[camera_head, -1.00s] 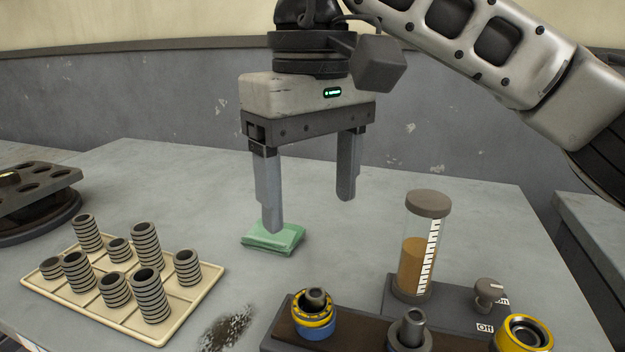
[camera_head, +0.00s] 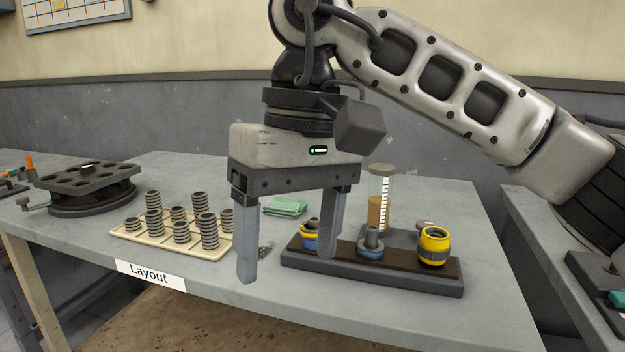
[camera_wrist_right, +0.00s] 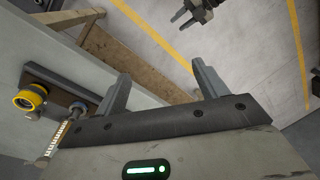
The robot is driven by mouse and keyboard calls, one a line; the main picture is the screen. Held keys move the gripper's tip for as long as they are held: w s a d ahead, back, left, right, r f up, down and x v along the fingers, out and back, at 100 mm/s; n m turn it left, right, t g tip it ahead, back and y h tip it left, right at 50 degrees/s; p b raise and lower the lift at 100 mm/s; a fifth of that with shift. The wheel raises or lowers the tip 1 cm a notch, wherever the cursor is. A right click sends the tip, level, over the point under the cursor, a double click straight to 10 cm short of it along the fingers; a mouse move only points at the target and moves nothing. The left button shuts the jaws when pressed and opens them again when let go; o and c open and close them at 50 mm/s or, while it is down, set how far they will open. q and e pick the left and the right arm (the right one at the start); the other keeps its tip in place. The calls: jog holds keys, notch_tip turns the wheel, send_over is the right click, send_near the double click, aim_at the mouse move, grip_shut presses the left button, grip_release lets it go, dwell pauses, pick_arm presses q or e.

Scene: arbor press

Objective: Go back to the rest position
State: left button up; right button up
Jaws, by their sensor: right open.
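My right gripper (camera_head: 289,270) is open and empty, its fingers pointing down in front of the table's near part in the head view. Its two fingers also show in the right wrist view (camera_wrist_right: 160,85), with floor and the table's edge beyond them and nothing between them. The right arm comes in from the right. My left gripper is not in the head view; a dark gripper-like part (camera_wrist_right: 197,12) shows at the top of the right wrist view, too cut off to make out.
The table (camera_head: 190,290) bears a tray (camera_head: 118,236) of ring stacks, a green cloth (camera_head: 285,207), a dark fixture base (camera_head: 450,287) with a yellow-ringed part (camera_head: 434,246), and a sand-filled cylinder (camera_head: 375,210). A round rotary stand (camera_head: 90,180) is at left. Floor lies beyond the front edge.

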jog(key=s+a+f+m+g+y, duration=0.2)
jog(key=s+a+m+g+y, duration=0.5)
jog(key=a+g+y, duration=0.2)
jog(key=w+d+r+m+t+y+p, duration=0.3)
jog(key=w+m+t+y, duration=0.35)
jog(key=m+y, duration=1.2)
jog(key=w+d+f+m+t+h, duration=0.55)
jog(key=m+t, duration=0.55)
jog(key=m, duration=0.5)
jog(key=w+d+f+m+t+h, duration=0.35)
jog(key=f+m+t+h, duration=0.35)
jog(key=m+t, duration=0.7)
jog(key=s+d+f+m+g+h, duration=0.2)
jog(key=d+f+m+g+h, duration=0.3)
jog(key=f+m+h, duration=0.55)
jog(key=s+d+f+m+g+h, duration=0.1)
jog(key=s+d+f+m+g, duration=0.2)
jog(key=f, duration=0.5)
jog(key=s+d+f+m+g+h, duration=0.1)
jog(key=s+d+f+m+g, duration=0.2)
jog(key=s+d+f+m, duration=0.2)
jog(key=s+f+m, duration=0.3)
jog(key=s, duration=0.2)
jog(key=shift+m, duration=0.3)
